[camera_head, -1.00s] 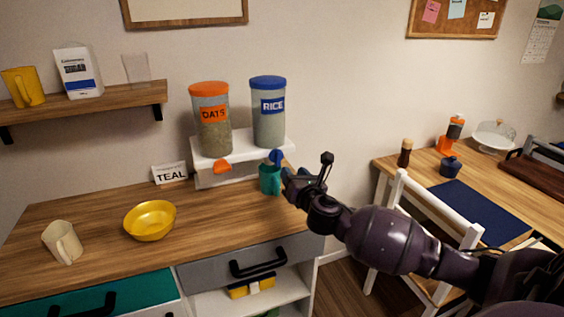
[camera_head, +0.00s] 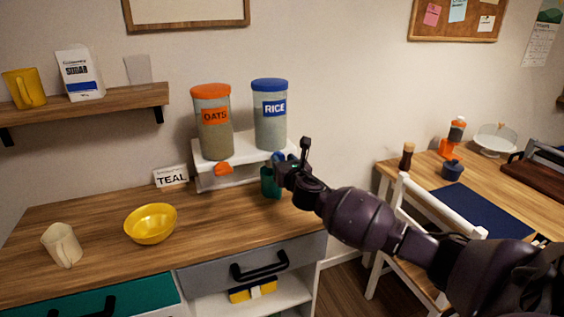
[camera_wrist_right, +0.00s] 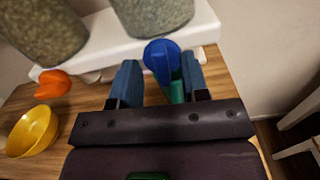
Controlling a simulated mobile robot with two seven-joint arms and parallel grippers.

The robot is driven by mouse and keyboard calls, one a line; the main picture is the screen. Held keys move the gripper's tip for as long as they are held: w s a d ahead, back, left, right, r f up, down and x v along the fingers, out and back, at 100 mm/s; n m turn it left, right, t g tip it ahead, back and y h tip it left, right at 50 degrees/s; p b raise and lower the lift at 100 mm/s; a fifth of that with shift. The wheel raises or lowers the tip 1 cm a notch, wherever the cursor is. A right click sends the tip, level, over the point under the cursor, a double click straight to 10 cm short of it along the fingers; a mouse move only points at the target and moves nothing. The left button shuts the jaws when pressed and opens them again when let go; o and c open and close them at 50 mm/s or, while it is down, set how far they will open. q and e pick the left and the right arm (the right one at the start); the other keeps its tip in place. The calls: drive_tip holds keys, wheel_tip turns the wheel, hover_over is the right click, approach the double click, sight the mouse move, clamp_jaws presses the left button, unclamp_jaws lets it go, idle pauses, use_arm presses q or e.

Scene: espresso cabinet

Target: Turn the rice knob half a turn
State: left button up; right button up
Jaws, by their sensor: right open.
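The rice dispenser (camera_head: 270,118) is a clear canister with a blue lid, on a white stand (camera_head: 243,149) at the cabinet's back. Its blue knob (camera_wrist_right: 162,57) shows in the right wrist view below the canister. My right gripper (camera_wrist_right: 158,78) is open, with one blue finger on each side of the knob; I cannot tell whether they touch it. In the head view my right gripper (camera_head: 282,168) largely hides the knob. A teal cup (camera_head: 268,184) stands below the knob, partly hidden. My left gripper is not in view.
The oats dispenser (camera_head: 212,124) with its orange knob (camera_head: 223,169) stands left of the rice one. A white chair (camera_head: 433,211) is at right.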

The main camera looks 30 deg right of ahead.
drive_tip(key=shift+w+d, duration=0.1)
drive_tip(key=shift+w, duration=0.45)
drive_tip(key=shift+c, duration=0.4)
clamp_jaws()
